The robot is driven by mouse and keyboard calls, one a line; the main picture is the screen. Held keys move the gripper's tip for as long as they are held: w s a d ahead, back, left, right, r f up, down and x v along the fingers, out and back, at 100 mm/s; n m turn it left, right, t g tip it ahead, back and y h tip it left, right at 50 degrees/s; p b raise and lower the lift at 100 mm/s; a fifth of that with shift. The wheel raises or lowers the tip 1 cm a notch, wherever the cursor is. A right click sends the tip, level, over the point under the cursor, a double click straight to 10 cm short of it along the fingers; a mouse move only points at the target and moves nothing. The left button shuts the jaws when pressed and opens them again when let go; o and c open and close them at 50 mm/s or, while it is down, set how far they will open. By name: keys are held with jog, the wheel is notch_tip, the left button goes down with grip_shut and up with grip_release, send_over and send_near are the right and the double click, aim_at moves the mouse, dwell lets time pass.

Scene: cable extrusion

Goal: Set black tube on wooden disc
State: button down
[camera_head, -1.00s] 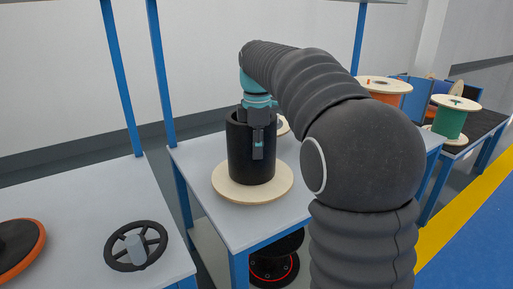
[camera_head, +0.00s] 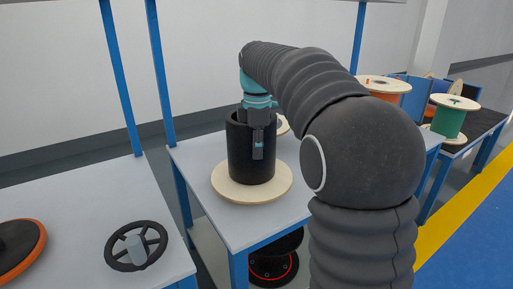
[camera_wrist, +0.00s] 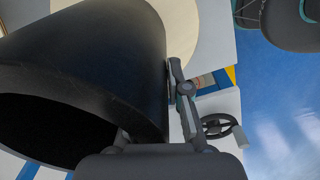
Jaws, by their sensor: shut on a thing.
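The black tube (camera_head: 239,158) is a thick, hollow, upright cylinder over the pale wooden disc (camera_head: 225,189). Its lower edge appears to meet the middle of the disc; I cannot tell whether a small gap is left. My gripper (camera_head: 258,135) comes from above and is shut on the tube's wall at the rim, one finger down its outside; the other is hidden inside. In the wrist view the tube (camera_wrist: 105,60) fills the upper left with its dark open end toward the camera. Part of the disc (camera_wrist: 181,25) shows behind it.
The disc lies on a light table (camera_head: 205,152) with blue legs. Another pale reel (camera_head: 283,125) sits behind the tube. A black handwheel (camera_head: 136,246) and an orange-rimmed disc (camera_head: 20,250) lie on the left table. Orange and green spools (camera_head: 449,122) stand at right.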

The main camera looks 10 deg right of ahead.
jog(key=shift+f, duration=0.5)
dwell(0.8)
jog(key=c, duration=1.4)
grip_release()
jog(key=shift+s+r+p, duration=0.1)
jog(key=shift+r+p, duration=1.8)
jog(key=shift+r, duration=3.6)
